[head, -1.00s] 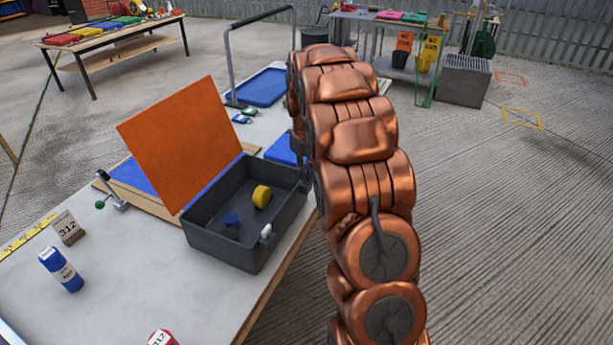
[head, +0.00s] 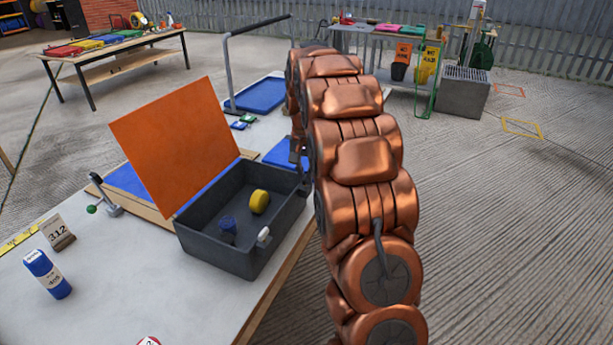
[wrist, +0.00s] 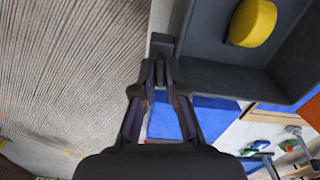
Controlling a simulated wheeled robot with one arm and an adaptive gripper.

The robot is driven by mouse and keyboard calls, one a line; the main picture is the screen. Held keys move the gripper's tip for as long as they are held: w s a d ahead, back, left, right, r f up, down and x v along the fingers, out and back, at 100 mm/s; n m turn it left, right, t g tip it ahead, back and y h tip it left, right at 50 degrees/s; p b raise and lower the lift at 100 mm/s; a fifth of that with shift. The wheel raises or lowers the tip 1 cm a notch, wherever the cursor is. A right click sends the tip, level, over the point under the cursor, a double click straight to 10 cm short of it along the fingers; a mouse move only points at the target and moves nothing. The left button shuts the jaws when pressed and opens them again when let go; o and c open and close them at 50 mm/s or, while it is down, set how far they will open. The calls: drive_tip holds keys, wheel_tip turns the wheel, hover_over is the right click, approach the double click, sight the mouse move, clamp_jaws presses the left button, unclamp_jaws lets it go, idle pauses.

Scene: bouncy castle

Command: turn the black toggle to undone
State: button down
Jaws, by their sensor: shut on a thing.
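A dark grey open box (head: 220,255) with a raised orange lid (head: 175,145) stands on the table. A yellow round piece (head: 259,201) and a small blue piece (head: 228,225) lie inside it. In the wrist view, the box wall (wrist: 215,75) is at upper right. A dark tab (wrist: 161,44), apparently the black toggle, sticks out by the box's outer side. My gripper (wrist: 160,68) is shut on it with the fingertips close together; they hide its lower part. In the head view my copper arm hides most of the gripper at the box's right side.
A lever clamp (head: 104,198), a 312 tag block (head: 57,233) and a blue can (head: 47,273) stand to the left. A bent metal rail (head: 230,75) and blue tray (head: 256,95) lie behind. Open floor lies right.

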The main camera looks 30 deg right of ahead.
drive_tip(key=shift+w+a+m, duration=0.1)
drive_tip(key=shift+m, duration=1)
drive_tip(key=c, duration=1.4)
unclamp_jaws()
drive_tip(key=shift+a, duration=0.1)
drive_tip(key=shift+o, duration=0.9)
drive_tip(key=shift+r, duration=0.15)
wheel_tip(320, 180, up, 12)
